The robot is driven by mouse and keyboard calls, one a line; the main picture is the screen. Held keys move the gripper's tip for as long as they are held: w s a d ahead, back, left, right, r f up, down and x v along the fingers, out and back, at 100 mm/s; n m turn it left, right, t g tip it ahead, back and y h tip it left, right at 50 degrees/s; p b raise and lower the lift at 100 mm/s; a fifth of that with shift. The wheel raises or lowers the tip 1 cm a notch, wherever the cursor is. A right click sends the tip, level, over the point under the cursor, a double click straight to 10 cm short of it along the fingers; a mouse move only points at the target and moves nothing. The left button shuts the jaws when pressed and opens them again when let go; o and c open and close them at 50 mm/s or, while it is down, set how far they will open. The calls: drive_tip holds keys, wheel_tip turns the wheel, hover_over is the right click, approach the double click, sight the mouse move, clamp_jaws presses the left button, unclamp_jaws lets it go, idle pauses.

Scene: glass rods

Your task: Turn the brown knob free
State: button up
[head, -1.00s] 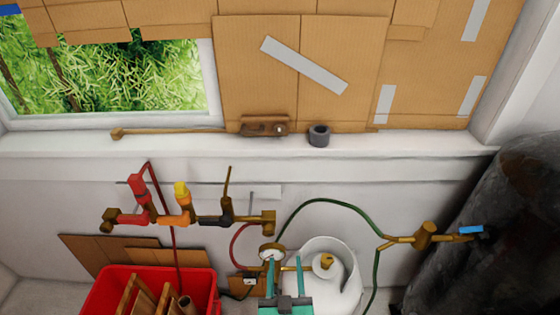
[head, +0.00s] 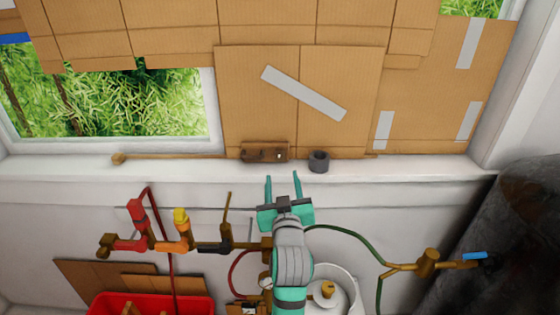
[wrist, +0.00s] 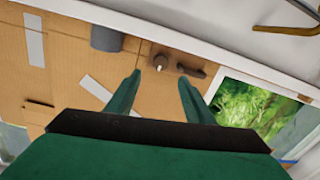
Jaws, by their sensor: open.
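A brown wooden latch block (head: 264,153) sits at the foot of the cardboard, just above the white sill. A small round knob (wrist: 160,62) with a pale end sticks out of it in the wrist view; a darker fitting (wrist: 192,70) lies beside it. My gripper (head: 282,178) is raised in front of the sill, fingers pointing up towards the block, open and empty. In the wrist view its green fingers (wrist: 160,80) stand apart, with the knob seen beyond and between their tips. The fingers do not appear to touch it.
A grey tape roll (head: 319,162) stands on the sill (head: 420,168) right of the block. A long wooden rod (head: 165,157) lies left. Below are pipes with red, yellow and black valves (head: 178,240), a green hose (head: 350,235) and a red crate (head: 150,304).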

sight(280, 158)
drive_tip(key=w, duration=1)
drive_tip(key=shift+w+a, duration=0.3)
drive_tip(key=c, duration=1)
